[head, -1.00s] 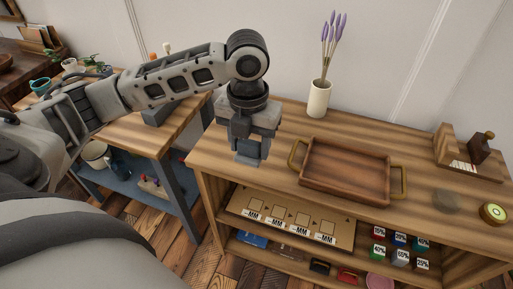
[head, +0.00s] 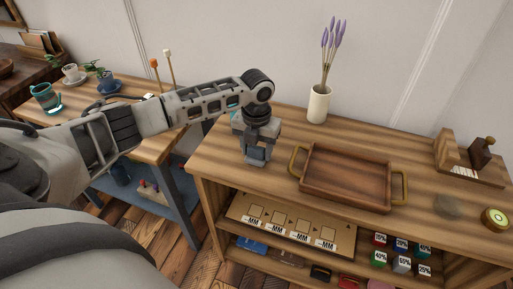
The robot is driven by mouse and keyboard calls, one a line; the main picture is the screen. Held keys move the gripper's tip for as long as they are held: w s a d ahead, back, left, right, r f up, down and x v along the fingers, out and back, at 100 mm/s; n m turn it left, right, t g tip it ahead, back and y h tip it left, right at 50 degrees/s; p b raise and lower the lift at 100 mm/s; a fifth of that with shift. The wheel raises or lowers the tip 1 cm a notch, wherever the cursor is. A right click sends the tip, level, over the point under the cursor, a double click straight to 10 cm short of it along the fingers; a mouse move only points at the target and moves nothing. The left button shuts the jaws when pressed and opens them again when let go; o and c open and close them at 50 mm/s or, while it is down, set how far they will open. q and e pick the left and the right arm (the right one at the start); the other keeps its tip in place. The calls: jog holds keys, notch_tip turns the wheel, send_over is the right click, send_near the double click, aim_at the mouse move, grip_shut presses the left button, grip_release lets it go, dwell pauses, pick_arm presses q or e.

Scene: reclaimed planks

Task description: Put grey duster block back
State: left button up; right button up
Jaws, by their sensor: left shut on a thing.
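My left gripper (head: 256,158) is shut just above the wooden top of the shelf unit, left of the brown tray. It points down, and its fingers and the small grey thing between them are hard to tell apart. I take this thing to be the grey duster block; it is mostly hidden by the fingers. Whether it touches the top is unclear. My right gripper is not in view.
The brown tray (head: 346,178) with brass handles and a vase (head: 319,104) of lavender stand on the shelf unit top (head: 225,160). A slotted board (head: 290,226) and several percent-marked cubes are on the shelf below. A wooden holder (head: 447,150) is at the right.

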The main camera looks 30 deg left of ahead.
pick_arm(q)
jog(key=shift+f, duration=0.1)
jog(key=shift+f, duration=0.1)
jog(key=o, duration=0.9)
jog(key=shift+o, duration=0.2)
notch_tip(320, 180, up, 12)
jog(key=shift+r, duration=0.2)
